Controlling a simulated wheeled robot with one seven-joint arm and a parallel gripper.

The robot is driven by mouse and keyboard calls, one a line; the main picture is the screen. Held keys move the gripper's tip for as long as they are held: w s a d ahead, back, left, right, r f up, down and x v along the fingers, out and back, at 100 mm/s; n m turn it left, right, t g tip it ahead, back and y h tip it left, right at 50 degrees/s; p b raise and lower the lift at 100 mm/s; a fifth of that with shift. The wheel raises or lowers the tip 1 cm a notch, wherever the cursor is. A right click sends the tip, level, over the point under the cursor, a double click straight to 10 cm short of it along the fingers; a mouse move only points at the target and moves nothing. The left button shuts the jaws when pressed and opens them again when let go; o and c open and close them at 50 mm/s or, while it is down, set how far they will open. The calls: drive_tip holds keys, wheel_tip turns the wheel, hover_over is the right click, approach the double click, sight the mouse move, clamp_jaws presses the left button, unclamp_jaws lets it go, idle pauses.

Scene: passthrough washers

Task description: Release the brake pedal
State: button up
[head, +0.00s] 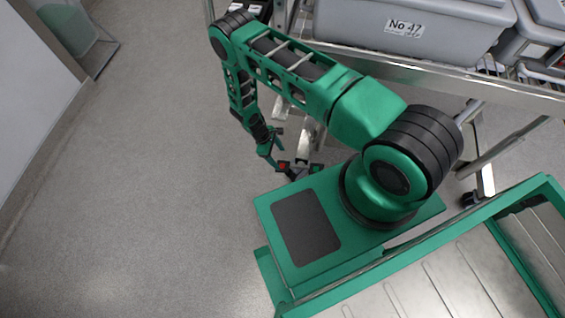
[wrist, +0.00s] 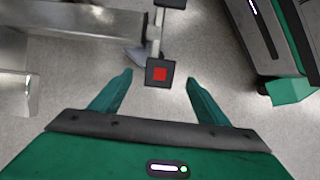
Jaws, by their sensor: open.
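The brake pedal is a black square pad with a red square face (wrist: 160,74), on a metal arm below the cart. In the wrist view it lies between my gripper's two green fingertips (wrist: 160,78), with floor visible on both sides of it. I cannot tell whether the fingers touch it or how far above it they are. My gripper is open and points down. The red pedal (head: 284,166) also shows in the head view, small, just beside my gripper. A second black pad (wrist: 170,3) is cut off at the top of the wrist view.
A metal cart (head: 440,72) holds grey bins, one labelled No 47 (head: 404,28), above and behind the pedals. Its metal frame (wrist: 75,20) runs close to the pedal on the left. Grey floor (head: 140,190) to the left is clear.

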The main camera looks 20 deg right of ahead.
sight(285, 166)
drive_tip(key=x, duration=0.8)
drive_tip(key=shift+s+f, duration=0.1)
drive_tip(key=shift+c, duration=0.4)
